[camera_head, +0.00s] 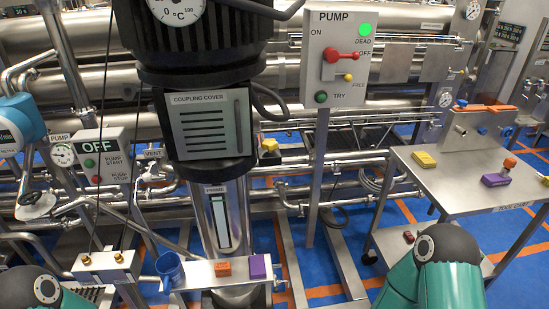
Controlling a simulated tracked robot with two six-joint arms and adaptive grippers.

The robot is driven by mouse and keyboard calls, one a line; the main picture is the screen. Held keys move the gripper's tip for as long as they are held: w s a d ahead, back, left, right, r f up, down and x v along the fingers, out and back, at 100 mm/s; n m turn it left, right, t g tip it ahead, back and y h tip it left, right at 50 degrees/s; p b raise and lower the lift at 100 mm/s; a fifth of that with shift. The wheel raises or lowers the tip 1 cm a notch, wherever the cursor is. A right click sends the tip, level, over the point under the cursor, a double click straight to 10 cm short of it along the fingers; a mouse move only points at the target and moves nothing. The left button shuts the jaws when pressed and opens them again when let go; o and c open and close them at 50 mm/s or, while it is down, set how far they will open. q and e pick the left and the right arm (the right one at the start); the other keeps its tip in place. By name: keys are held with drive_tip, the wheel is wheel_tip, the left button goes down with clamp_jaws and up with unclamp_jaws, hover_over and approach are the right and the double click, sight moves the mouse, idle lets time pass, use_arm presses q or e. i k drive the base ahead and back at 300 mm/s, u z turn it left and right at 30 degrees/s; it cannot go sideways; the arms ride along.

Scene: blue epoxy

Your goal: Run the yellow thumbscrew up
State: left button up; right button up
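A small yellow knob (348,77), which may be the thumbscrew, sits on the grey PUMP panel (311,88) next to the word FREE. It is just below right of the red handle (340,57). Another yellow part (269,145) sticks out to the right of the dark pump body below the coupling cover; it is too small to tell its kind. Neither of my grippers is in view. Only teal and black parts of my arms show at the bottom left and bottom right corners, well away from both yellow parts.
A steel tool cart (465,180) at right carries a yellow block (423,160) and a purple-and-orange item (497,178). Pipes fill the back.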

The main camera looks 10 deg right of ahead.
sight(269, 145)
drive_tip(key=k, duration=0.9)
drive_tip(key=z, duration=0.4)
drive_tip(key=i, duration=1.6)
drive_tip(key=u, duration=0.4)
